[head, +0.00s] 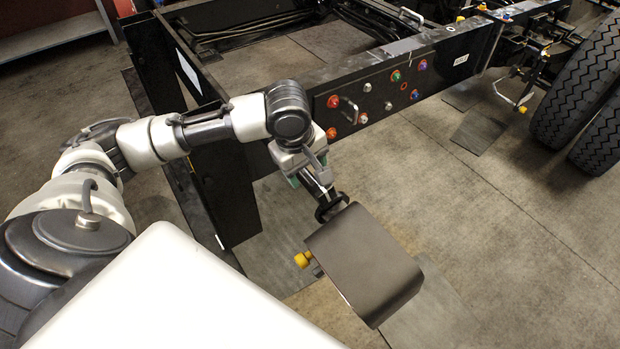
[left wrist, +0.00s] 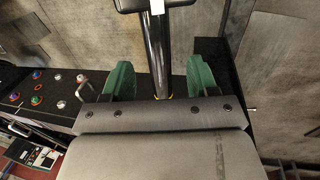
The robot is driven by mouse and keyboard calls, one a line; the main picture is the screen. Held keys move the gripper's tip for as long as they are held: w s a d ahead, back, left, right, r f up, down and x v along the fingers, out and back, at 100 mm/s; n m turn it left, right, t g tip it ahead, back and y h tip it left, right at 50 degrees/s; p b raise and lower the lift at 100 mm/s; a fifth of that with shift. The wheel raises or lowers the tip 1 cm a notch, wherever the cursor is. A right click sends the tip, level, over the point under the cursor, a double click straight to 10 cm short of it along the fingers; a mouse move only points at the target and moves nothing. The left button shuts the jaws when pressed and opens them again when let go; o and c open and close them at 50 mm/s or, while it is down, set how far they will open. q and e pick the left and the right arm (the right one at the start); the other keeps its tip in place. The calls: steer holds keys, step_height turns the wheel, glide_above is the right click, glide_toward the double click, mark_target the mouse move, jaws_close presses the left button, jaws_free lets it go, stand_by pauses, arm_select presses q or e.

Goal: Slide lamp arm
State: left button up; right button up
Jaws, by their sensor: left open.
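The lamp arm, a black bar, (head: 318,187) sticks out from the end of the black chassis frame. At its outer end is a dark grey curved cover (head: 365,265) with an orange-yellow lamp (head: 303,259) at its left side. My left gripper (head: 308,172) is at the bar, between the frame and the cover. In the left wrist view its two green fingers (left wrist: 160,82) stand open on either side of the black bar (left wrist: 157,45), with visible gaps, so they do not grip it. The bar's near end is hidden behind the gripper body. My right gripper is not in view.
The black chassis frame (head: 440,50) runs to the upper right, with coloured caps and a metal handle (head: 349,109) on its side. Large tyres (head: 578,85) stand at the right. The concrete floor (head: 480,220) right of the cover is clear.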

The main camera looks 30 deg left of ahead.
mark_target(309, 179)
arm_select(q)
steer(key=f, duration=0.2)
steer(key=w+f, duration=0.1)
steer(key=f, duration=0.1)
steer(key=shift+d, duration=0.15)
steer(key=shift+f, duration=0.3)
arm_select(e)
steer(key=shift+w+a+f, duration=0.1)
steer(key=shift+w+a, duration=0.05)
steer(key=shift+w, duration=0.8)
